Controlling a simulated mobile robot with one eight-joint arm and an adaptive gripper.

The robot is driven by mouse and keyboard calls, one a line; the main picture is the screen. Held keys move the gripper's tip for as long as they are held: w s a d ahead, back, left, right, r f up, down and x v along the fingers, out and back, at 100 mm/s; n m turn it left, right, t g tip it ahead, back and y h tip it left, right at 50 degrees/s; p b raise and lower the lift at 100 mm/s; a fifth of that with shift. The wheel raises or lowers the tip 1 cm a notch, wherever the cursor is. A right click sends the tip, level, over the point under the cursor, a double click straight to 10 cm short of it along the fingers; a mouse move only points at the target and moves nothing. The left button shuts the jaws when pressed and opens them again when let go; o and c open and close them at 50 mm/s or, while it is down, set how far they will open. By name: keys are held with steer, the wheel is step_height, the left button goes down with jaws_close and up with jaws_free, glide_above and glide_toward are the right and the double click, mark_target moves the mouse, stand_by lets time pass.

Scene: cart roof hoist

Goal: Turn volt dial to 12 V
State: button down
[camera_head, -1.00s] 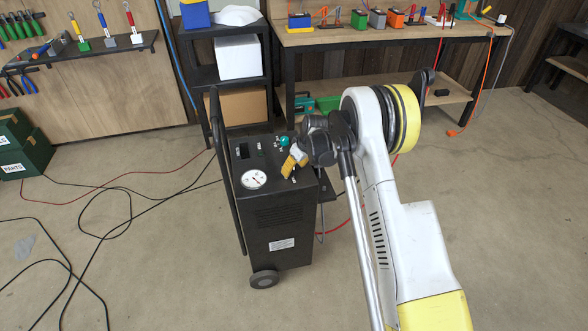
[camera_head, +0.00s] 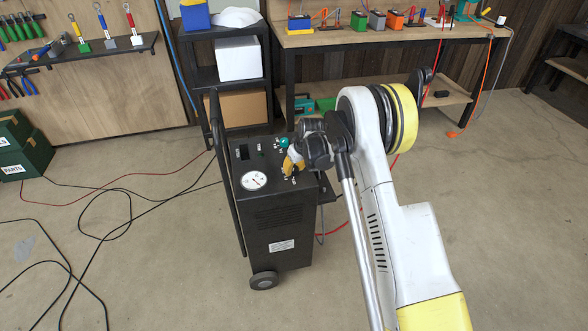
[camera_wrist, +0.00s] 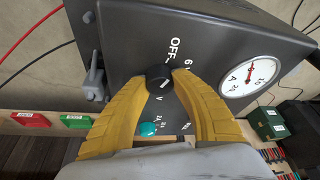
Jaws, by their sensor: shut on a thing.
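The volt dial (camera_wrist: 158,77) is a small round black knob on the top panel of a black wheeled charger cart (camera_head: 280,220). In the wrist view the marks "OFF", "6" and "V" stand around it. A short light line shows on the knob, but I cannot read which mark it points to. My gripper (camera_wrist: 160,80) has yellow fingers, shut on the dial from both sides. In the head view my gripper (camera_head: 291,166) is at the cart's top, and its wrist hides the dial.
A white round gauge (camera_wrist: 250,75) and a teal knob (camera_wrist: 148,128) sit near the dial. The cart's handle (camera_head: 228,180) rises on its left. Cables (camera_head: 95,215) lie on the floor. A shelf (camera_head: 235,85) and a workbench (camera_head: 375,40) stand behind.

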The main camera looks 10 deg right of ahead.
steer(key=m+h, duration=0.1)
steer(key=m, duration=0.3)
steer(key=shift+a+h, duration=0.1)
steer(key=shift+h, duration=0.3)
steer(key=m+h, duration=0.1)
steer(key=m, duration=0.4)
steer(key=shift+h, duration=0.4)
steer(key=m+g+h, duration=0.1)
steer(key=m, duration=0.3)
steer(key=shift+m, duration=0.3)
steer(key=shift+m+g+h, duration=0.6)
steer(key=shift+m+g, duration=0.3)
steer(key=shift+m, duration=1.2)
steer(key=c, duration=1)
jaws_free()
steer(key=shift+f, duration=0.1)
steer(key=shift+c, duration=0.2)
